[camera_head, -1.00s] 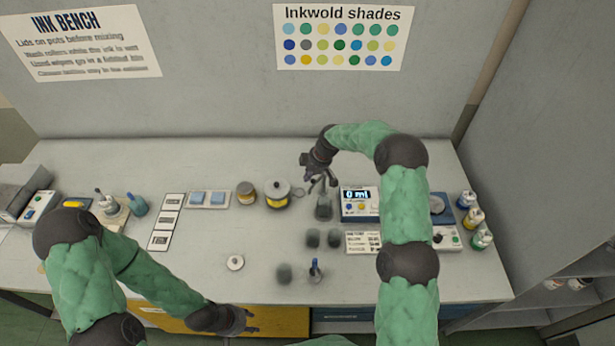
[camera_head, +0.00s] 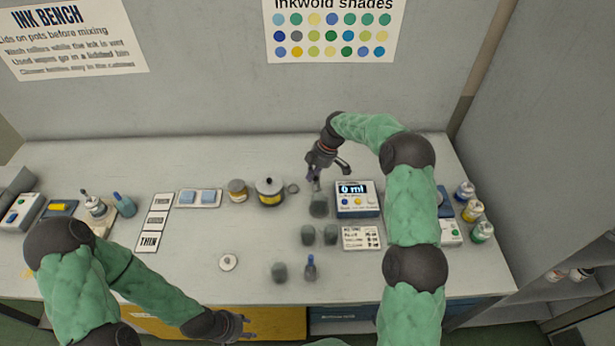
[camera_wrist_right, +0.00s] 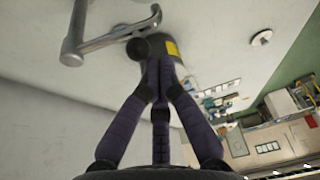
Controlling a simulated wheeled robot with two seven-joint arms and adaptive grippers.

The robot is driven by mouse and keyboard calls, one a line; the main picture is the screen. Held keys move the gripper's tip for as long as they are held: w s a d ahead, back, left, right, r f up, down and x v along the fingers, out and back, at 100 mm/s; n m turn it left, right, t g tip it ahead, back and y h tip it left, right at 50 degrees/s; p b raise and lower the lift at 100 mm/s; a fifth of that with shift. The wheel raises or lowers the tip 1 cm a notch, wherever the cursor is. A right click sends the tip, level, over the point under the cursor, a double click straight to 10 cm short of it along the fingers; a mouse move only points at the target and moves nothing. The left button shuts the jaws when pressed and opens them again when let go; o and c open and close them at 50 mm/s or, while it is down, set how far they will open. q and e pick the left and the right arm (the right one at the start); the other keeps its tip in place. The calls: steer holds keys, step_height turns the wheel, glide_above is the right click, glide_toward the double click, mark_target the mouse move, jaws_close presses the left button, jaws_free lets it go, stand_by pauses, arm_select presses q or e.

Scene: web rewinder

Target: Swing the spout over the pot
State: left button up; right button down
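The spout (camera_wrist_right: 110,38) is a bent grey metal pipe on a post, seen at the upper left of the right wrist view. My right gripper (camera_wrist_right: 160,65) has its fingers drawn together, with the tips just below the pipe and beside a dark round knob (camera_wrist_right: 137,48). A grey body with a yellow patch (camera_wrist_right: 172,48) lies behind the fingertips, partly hidden. In the head view the right gripper (camera_head: 314,178) is over the bench, right of the pot (camera_head: 270,192) with a yellow label. My left gripper (camera_head: 232,325) is low at the front edge; its fingers are unclear.
The dispenser with a 0 ml display (camera_head: 354,199) stands right of the right gripper. A dark grey cup (camera_head: 319,206) is below that gripper. Several ink bottles (camera_head: 473,210) stand at the right end. A small white disc (camera_head: 228,262) lies on clear bench at the front.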

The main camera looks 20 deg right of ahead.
steer(key=shift+s+d, duration=0.25)
steer(key=shift+d, duration=0.1)
stand_by(0.5)
